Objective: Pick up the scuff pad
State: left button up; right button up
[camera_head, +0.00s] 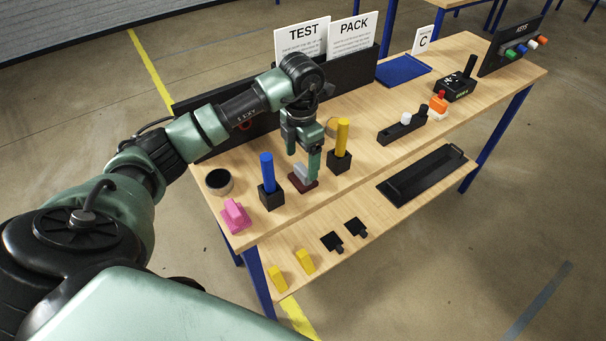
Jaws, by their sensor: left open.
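The scuff pad is most likely the dark red flat pad (309,185) with a grey block on top, on the upper bench board between the blue and yellow posts. My left gripper (304,165) points down over it, with its green fingers open and their tips close to the grey block. I cannot tell whether the fingers touch it. The near finger hides part of the pad. My right gripper is not in view.
A blue post (267,168) and a yellow post (342,138) in black bases stand close on either side. A pink block (235,217) and a dark round cup (218,182) are at the left end. A black bin (362,71) with TEST and PACK cards stands behind.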

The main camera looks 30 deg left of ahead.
pick_arm(q)
notch_tip(320, 180, down, 4)
jog(key=shift+d+r+p, duration=0.15)
jog(key=shift+r+p, duration=0.05)
jog(key=shift+p, duration=0.65)
jog(key=shift+f, duration=0.4)
jog(key=shift+c, duration=0.3)
jog(key=c, duration=1.4)
jog(key=shift+r, duration=0.1)
notch_tip(320, 180, up, 12)
jog(key=b, duration=0.4)
notch_tip(320, 180, up, 8)
jog(key=p, duration=0.1)
send_over(303, 168)
